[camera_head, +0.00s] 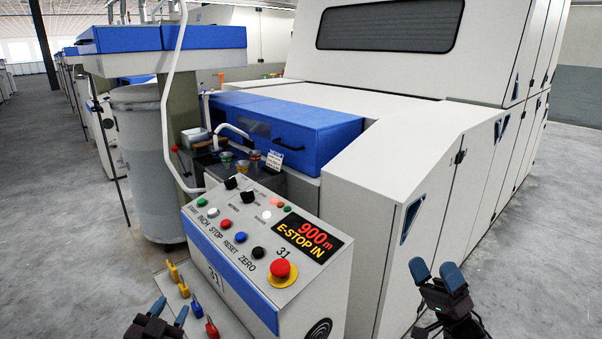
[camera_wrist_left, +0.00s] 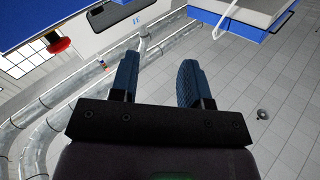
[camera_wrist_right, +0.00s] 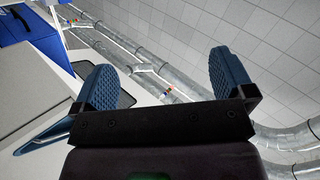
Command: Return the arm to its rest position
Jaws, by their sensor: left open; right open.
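My left gripper (camera_head: 170,312) is at the bottom of the head view, in front of the lower left side of the control panel. It is open and empty; its two blue fingers (camera_wrist_left: 158,82) stand apart in the left wrist view. My right gripper (camera_head: 436,274) is at the lower right, beside the white machine's side doors, with its fingers pointing up. It is open and empty; its blue fingers (camera_wrist_right: 165,82) are wide apart in the right wrist view. Both wrist views look up toward the ceiling and ducts. The rest of both arms is mostly hidden.
The control panel (camera_head: 231,229) has several buttons, a red emergency-stop knob (camera_head: 280,268) and a display (camera_head: 313,238) reading "900 m E-STOP IN". The carding machine (camera_head: 402,152) fills the middle. Open floor (camera_head: 545,235) lies right.

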